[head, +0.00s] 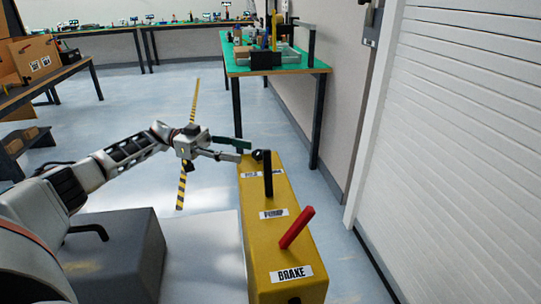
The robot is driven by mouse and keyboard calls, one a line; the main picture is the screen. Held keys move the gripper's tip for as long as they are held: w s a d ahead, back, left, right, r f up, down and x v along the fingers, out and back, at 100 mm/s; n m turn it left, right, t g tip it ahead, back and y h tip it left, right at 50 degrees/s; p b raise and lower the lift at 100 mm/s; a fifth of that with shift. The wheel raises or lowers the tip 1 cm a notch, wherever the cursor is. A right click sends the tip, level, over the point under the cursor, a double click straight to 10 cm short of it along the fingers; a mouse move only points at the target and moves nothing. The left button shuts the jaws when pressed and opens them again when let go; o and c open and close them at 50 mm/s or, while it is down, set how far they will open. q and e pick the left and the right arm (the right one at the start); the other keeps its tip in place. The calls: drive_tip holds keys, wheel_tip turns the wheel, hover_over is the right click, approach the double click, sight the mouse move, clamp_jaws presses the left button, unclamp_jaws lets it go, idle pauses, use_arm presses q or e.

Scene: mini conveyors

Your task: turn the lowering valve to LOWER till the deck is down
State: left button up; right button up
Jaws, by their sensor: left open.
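A yellow control box (272,227) stands right of centre, with several labels on its top. A red lever (297,228) leans near the BRAKE label (291,274), and a black lever (268,175) stands upright behind the middle label. A dark knob (258,155), perhaps the valve, sits at the far end; its label (262,174) is partly hidden by the black lever. My left gripper (244,151) is open beside this knob, fingers pointing right; I cannot tell whether they touch it. A pale flat surface (203,255), perhaps the deck, lies left of the box. My right gripper is out of view.
A white slatted shutter (462,150) and wall close off the right side. A green-topped bench (290,68) stands behind the box. A grey block (125,262) with a black handle is at lower left. Blue-grey floor is open at left.

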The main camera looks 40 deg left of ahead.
sight(259, 152)
use_arm(q)
drive_tip(key=x, duration=0.2)
drive_tip(key=p+x, duration=0.1)
drive_tip(key=x, duration=0.2)
drive_tip(key=shift+s+d+r, duration=0.1)
drive_tip(key=shift+d+r, duration=0.05)
drive_tip(key=shift+r, duration=0.1)
drive_tip(key=shift+w+d+f, duration=0.15)
drive_tip(key=shift+w+d, duration=0.15)
drive_tip(key=shift+d, duration=0.35)
drive_tip(key=c, duration=1.1)
